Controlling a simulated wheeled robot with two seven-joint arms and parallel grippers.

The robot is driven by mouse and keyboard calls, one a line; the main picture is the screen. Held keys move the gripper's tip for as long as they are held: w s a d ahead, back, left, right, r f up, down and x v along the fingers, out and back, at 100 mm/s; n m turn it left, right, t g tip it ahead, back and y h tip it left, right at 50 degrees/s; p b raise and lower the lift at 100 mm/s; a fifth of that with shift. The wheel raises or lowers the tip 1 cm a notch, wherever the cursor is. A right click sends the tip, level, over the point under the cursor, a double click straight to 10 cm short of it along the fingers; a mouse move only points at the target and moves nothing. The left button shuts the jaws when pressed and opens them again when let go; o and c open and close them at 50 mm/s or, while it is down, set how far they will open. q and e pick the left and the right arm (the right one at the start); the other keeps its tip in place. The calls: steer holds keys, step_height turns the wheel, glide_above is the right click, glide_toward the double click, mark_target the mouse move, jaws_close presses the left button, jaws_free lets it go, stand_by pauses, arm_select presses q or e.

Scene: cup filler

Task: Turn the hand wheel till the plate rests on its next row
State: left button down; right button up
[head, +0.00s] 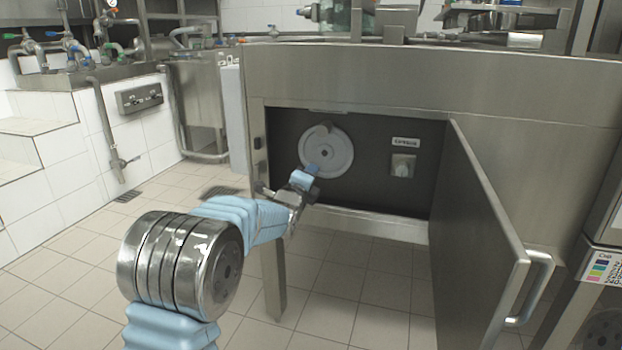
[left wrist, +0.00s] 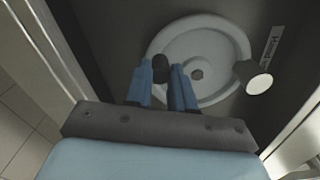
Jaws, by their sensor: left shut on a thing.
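The hand wheel (head: 338,160) is a pale grey disc on the dark back panel inside the open cabinet. It also shows in the left wrist view (left wrist: 216,42), with a hub at its middle and a pale knob (left wrist: 259,79) standing out at its rim. My left gripper (head: 312,170) is at the wheel's lower left edge. Its blue fingers are shut on a dark grip (left wrist: 161,70) at the wheel's rim; the fingers cover part of it. I cannot make out the plate or its rows. My right gripper is not in view.
The cabinet door (head: 480,235) hangs open toward me on the right. A pale switch (head: 403,165) under a label sits right of the wheel. The opening's frame lies close around my left gripper. The tiled floor in front is clear.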

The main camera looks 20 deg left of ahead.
arm_select(q)
steer(key=shift+a, duration=0.15)
steer(key=c, duration=1)
jaws_free()
steer(key=s+p, duration=0.1)
steer(key=s, duration=1.3)
steer(key=shift+a+p, duration=0.15)
steer(key=shift+p, duration=0.25)
steer(key=shift+w, duration=0.1)
